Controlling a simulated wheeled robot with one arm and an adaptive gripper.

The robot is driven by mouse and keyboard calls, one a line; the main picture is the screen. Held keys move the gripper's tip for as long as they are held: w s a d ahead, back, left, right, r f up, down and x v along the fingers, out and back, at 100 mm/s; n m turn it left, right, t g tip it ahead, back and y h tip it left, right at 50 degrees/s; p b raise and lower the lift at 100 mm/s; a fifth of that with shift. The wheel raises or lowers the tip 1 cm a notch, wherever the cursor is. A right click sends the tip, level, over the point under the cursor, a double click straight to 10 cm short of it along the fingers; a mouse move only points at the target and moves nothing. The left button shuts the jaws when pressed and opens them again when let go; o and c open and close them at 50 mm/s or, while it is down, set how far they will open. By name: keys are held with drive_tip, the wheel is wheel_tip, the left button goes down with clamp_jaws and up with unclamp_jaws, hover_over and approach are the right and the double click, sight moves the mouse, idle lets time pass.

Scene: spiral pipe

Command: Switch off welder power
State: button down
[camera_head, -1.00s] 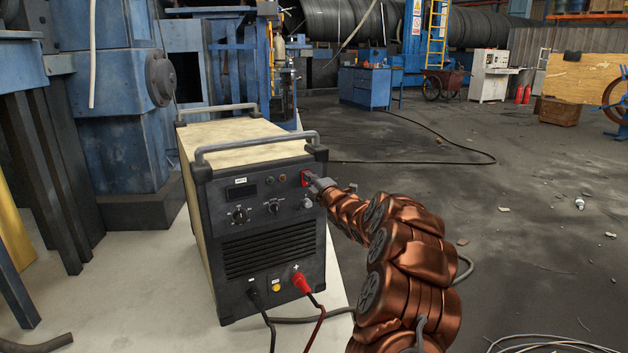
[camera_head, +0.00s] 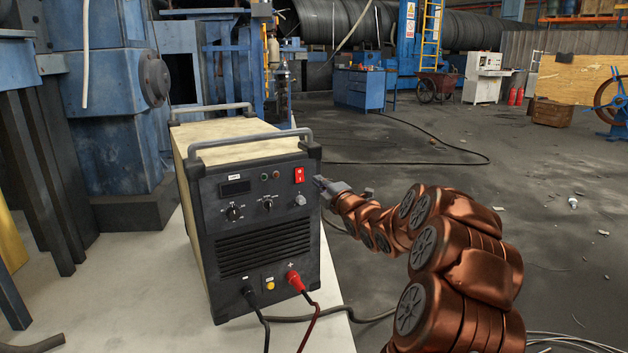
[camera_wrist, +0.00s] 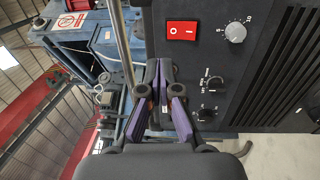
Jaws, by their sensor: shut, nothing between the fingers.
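The welder (camera_head: 262,250) is a dark-fronted box with cream sides on a pale surface. Its red power switch (camera_head: 299,175) is at the upper right of the front panel. The switch also shows in the wrist view (camera_wrist: 182,34) with white O and I marks; I cannot tell which side is pressed. My gripper (camera_head: 321,183) is shut and empty, just right of the switch near the panel's right edge. In the wrist view its purple-sided fingers (camera_wrist: 160,66) are together beside the panel's edge, apart from the switch.
Several knobs sit on the panel, one (camera_head: 301,199) below the switch. A red plug (camera_head: 295,281) and a black plug (camera_head: 249,296) with cables are at its bottom. Metal handles (camera_head: 250,143) top the welder. Open floor (camera_head: 470,190) lies to the right.

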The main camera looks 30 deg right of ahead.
drive_tip(key=shift+s+a+r, duration=0.1)
drive_tip(key=shift+s+r, duration=0.05)
drive_tip(key=shift+s, duration=1.5)
drive_tip(key=s+a+r+m+g+h+p, duration=0.1)
drive_tip(key=s+a+r+m+g+p, duration=0.25)
drive_tip(key=s+a+g+p, duration=0.3)
drive_tip(key=s+a+r+m+g+p, duration=0.3)
drive_tip(key=s+a+m+p, duration=0.2)
drive_tip(key=a+p, duration=0.4)
drive_tip(key=s+a+r+m+g+p, duration=0.3)
drive_tip(key=s+a+p, duration=0.1)
drive_tip(key=s, duration=0.8)
drive_tip(key=s+a+r+m+g+y+p, duration=0.1)
drive_tip(key=s+a+r+m+g+p, duration=0.2)
drive_tip(key=s+p, duration=0.4)
drive_tip(key=s+a+r+m+g+p, duration=0.3)
drive_tip(key=s+a+r+g+p, duration=0.1)
drive_tip(key=s, duration=1.5)
drive_tip(key=a+g+p, duration=0.1)
drive_tip(key=a, duration=0.1)
drive_tip(key=shift+a+r+y+p, duration=0.25)
drive_tip(key=shift+a+y+p, duration=0.05)
drive_tip(key=shift+a+p, duration=0.1)
